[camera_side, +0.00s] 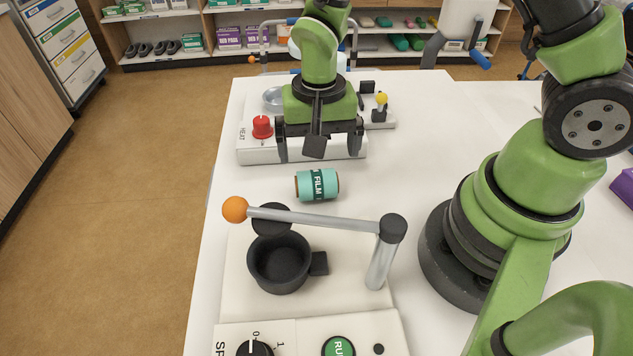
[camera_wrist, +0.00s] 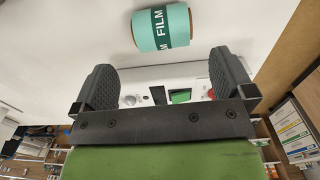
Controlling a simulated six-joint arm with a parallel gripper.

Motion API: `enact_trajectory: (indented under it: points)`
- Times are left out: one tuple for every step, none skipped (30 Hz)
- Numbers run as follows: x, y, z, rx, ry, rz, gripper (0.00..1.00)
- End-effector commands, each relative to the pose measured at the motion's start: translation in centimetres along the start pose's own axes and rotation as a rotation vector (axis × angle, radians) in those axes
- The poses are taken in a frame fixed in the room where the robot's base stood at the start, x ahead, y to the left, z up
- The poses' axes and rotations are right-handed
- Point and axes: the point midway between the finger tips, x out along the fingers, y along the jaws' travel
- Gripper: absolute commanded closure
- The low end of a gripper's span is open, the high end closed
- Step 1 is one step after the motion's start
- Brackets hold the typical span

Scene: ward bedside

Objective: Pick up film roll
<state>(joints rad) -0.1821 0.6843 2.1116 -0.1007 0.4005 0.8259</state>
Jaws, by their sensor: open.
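The film roll (camera_side: 317,185) is a teal cylinder with a dark band lettered FILM and brown ends. It lies on its side on the white table in the side view. It also shows at the top middle of the wrist view (camera_wrist: 162,27), beyond my fingertips. My gripper (camera_side: 320,150) points down with its two dark fingers spread, on the far side of the roll and apart from it. In the wrist view my gripper (camera_wrist: 165,75) has a wide empty gap between its ridged finger pads. Nothing is held.
A white heater unit with a red knob (camera_side: 262,127) stands behind my gripper. A black cup (camera_side: 279,263) sits on a white machine in front of the roll, under a lever with an orange ball (camera_side: 235,209).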

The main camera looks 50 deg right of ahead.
Motion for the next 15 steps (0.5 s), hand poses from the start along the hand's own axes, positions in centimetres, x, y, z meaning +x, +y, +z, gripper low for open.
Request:
enact_trajectory:
  points:
    - [0.7, 0.0, 0.0, -0.001, -0.002, 0.003, 0.0]
    - [0.9, 0.0, 0.0, -0.002, -0.001, 0.002, 0.0]
    - [1.2, 0.0, 0.0, -0.001, -0.002, 0.002, 0.0]
    - [1.4, 0.0, 0.0, -0.001, -0.001, 0.001, 0.0]
    - [1.5, 0.0, 0.0, -0.001, 0.0, 0.0, 0.0]
    - [1.8, 0.0, 0.1, -0.001, -0.001, 0.001, 0.0]
    - [2.1, 0.0, 0.1, 0.0, -0.002, 0.002, 0.0]
    - [2.4, -0.1, 0.1, -0.001, -0.002, 0.002, 0.0]
    - [3.0, -0.1, 0.2, -0.001, -0.003, 0.003, 0.0]
    - [3.4, -0.1, 0.2, -0.002, -0.002, 0.003, 0.0]
    - [3.9, -0.2, 0.2, -0.003, -0.003, 0.004, 0.0]
    - [4.5, -0.3, 0.3, -0.003, -0.003, 0.003, 0.0]
    - [4.9, -0.3, 0.3, -0.002, -0.003, 0.003, 0.0]
    - [5.3, -0.3, 0.2, -0.001, -0.002, 0.002, 0.0]
    - [5.8, -0.3, 0.2, 0.0, -0.002, 0.002, 0.0]
